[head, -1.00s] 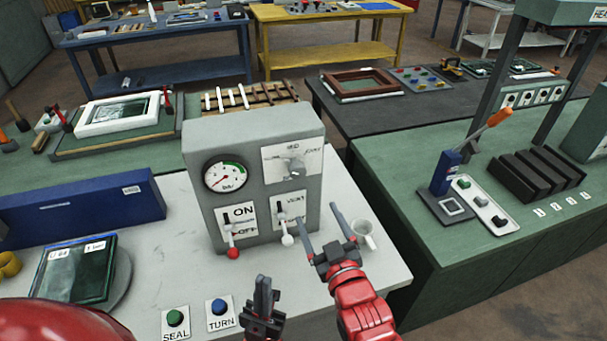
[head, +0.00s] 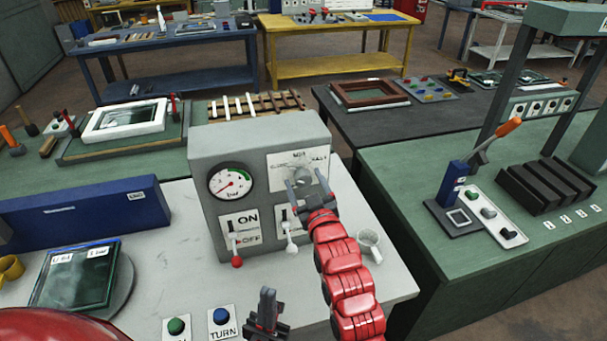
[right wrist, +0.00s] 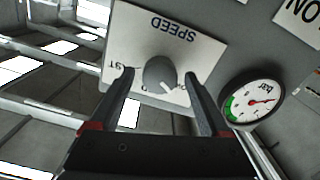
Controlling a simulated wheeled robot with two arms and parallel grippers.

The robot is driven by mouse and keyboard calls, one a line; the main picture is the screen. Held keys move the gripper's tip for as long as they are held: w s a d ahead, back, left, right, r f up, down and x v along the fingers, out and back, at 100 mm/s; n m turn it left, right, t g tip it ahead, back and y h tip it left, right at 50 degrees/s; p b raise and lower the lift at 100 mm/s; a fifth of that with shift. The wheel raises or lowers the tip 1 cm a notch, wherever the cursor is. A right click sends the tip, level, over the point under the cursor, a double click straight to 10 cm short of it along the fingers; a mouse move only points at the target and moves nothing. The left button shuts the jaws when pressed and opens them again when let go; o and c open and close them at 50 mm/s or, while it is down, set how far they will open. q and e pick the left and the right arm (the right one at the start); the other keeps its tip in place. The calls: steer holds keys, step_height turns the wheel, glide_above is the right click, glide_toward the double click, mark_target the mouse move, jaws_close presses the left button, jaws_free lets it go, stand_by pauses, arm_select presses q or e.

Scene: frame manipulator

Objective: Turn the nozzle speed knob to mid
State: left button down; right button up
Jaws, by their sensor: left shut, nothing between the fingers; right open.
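The speed knob (head: 303,177) is a grey round dial on a white label plate, high on the right of the grey control box (head: 258,141). In the right wrist view the knob (right wrist: 160,74) appears upside down under the word SPEED, with a light pointer mark at its lower right. My right gripper (head: 306,184) is open in front of the knob. In the right wrist view its two fingers (right wrist: 160,88) stand on either side of the knob, with gaps visible. My left gripper (head: 268,300) is shut and empty, low in front of the bench, away from the box.
Green (head: 176,326) and blue (head: 221,316) buttons sit at the front edge.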

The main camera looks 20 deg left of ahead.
steer(key=shift+w+a, duration=0.35)
steer(key=shift+w, duration=0.15)
steer(key=shift+c, duration=0.3)
jaws_close()
steer(key=shift+d+f+m+b, duration=0.1)
steer(key=shift+m+b, duration=0.3)
steer(key=shift+b, duration=0.3)
steer(key=m+b, duration=0.3)
steer(key=b, duration=0.1)
steer(key=shift+f+m+b, duration=0.15)
steer(key=shift+m+b, duration=0.2)
steer(key=shift+m, duration=0.05)
steer(key=shift+m+b, duration=0.5)
steer(key=shift+m, duration=0.4)
steer(key=shift+r+m, duration=0.2)
steer(key=shift+m, duration=0.7)
steer(key=shift+w+d+m+b, duration=0.1)
steer(key=shift+m+b, duration=0.2)
steer(key=shift+m, duration=1.5)
